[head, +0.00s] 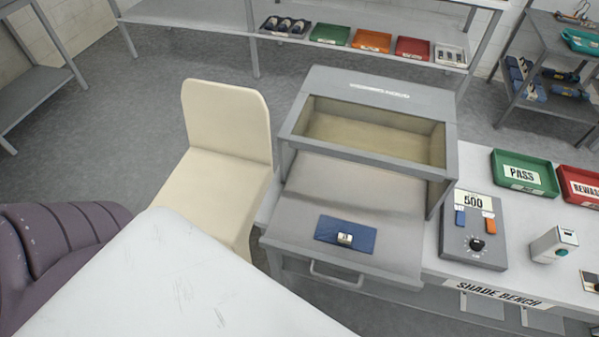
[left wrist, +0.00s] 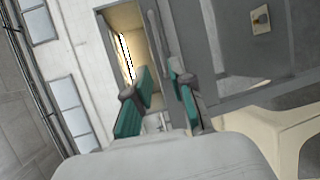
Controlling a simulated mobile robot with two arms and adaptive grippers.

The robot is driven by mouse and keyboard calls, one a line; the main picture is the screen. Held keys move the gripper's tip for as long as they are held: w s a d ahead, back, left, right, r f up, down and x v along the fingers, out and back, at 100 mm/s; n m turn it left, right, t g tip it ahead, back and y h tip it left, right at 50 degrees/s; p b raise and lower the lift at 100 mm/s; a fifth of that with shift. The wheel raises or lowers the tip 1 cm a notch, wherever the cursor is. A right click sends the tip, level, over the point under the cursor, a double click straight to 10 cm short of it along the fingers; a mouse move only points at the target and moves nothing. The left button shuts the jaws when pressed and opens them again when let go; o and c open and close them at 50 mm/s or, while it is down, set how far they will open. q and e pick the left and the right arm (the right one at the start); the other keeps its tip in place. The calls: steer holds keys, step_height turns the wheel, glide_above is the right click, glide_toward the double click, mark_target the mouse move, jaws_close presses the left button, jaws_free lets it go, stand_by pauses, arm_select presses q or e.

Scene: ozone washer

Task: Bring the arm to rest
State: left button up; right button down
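My left gripper (left wrist: 161,74) shows in the left wrist view. Its two fingers with teal pads stand apart, with nothing visible between them. Behind them is a narrow lit opening (left wrist: 127,45) in a grey frame. The left gripper's fingers do not show in the head view, and my right gripper shows in neither view. In the head view, a grey booth (head: 380,90) with a tan interior stands on the bench. A grey drawer-like tray (head: 295,246) with a handle lies in front of it, with a blue pad (head: 327,230) and a small pale piece (head: 345,238) on it.
A cream chair (head: 226,125) stands left of the booth. A control box (head: 474,260) marked 500, a small white device (head: 553,244), a green PASS tray (head: 524,173) and a red tray (head: 580,184) are on the bench. A shelf with several bins runs behind. The floor at left is clear.

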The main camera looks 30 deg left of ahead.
arm_select(q)
steer(key=s+a+f+m+g+h+b, duration=0.2)
steer(key=f+m+g, duration=0.7)
steer(key=f, duration=1.5)
steer(key=s+a+f+m+g+y, duration=0.2)
steer(key=s+a+f+m, duration=0.3)
steer(key=f, duration=0.2)
steer(key=s+a+f+m+g+y, duration=0.2)
steer(key=s+a+f+m+g, duration=0.1)
steer(key=s+a+f+m, duration=0.2)
step_height(320, 180, down, 3)
steer(key=shift+a+r+m+g, duration=0.15)
steer(key=shift+a+m+g, duration=0.2)
steer(key=shift+m, duration=0.15)
steer(key=shift+w, duration=0.1)
